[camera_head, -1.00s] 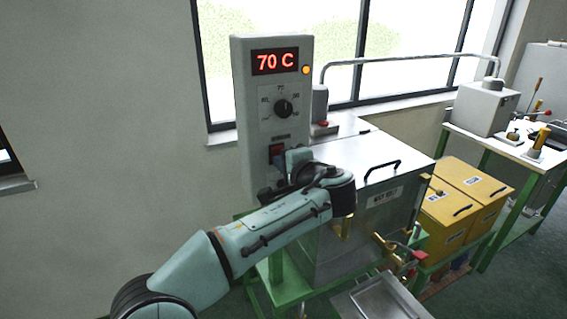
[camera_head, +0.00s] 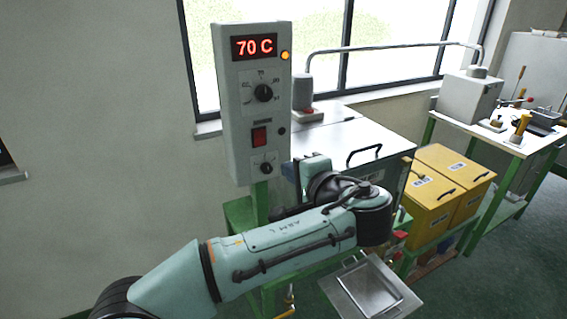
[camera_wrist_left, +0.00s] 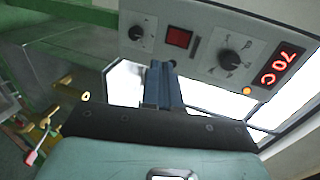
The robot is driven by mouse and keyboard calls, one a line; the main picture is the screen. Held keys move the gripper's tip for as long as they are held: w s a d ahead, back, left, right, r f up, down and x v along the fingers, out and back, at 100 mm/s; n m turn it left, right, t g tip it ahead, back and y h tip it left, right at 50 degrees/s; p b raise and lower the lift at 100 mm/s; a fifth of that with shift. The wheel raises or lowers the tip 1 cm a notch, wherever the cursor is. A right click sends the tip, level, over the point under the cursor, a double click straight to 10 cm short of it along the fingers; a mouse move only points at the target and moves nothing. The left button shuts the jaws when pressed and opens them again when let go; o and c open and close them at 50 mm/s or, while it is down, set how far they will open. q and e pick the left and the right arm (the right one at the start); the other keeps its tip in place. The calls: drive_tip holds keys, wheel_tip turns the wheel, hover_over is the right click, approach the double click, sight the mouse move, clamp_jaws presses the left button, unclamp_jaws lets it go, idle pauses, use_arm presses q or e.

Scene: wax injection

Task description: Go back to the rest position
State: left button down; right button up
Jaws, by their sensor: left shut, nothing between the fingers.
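My left gripper (camera_wrist_left: 161,85) is shut with nothing in it. In the left wrist view its fingers point at the grey control box (camera_wrist_left: 200,45), apart from it as far as I can tell. In the head view my left arm comes in from the lower left, and its wrist covers part of the wax melter and its tap. The control box (camera_head: 253,100) shows 70 C in red digits with an orange lamp lit, and has a red switch (camera_head: 259,136) between two black knobs. My right gripper is in neither view.
The metal wax melter (camera_head: 350,135) with a black lid handle stands on a green frame. A metal tray (camera_head: 350,300) sits low in front. Yellow bins (camera_head: 432,200) and a green-legged white table (camera_head: 470,125) with tools stand to the right. The left wall side is clear.

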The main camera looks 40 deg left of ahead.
use_arm(q)
drive_tip(key=shift+s+d, duration=0.1)
drive_tip(key=shift+d, duration=0.05)
idle(0.4)
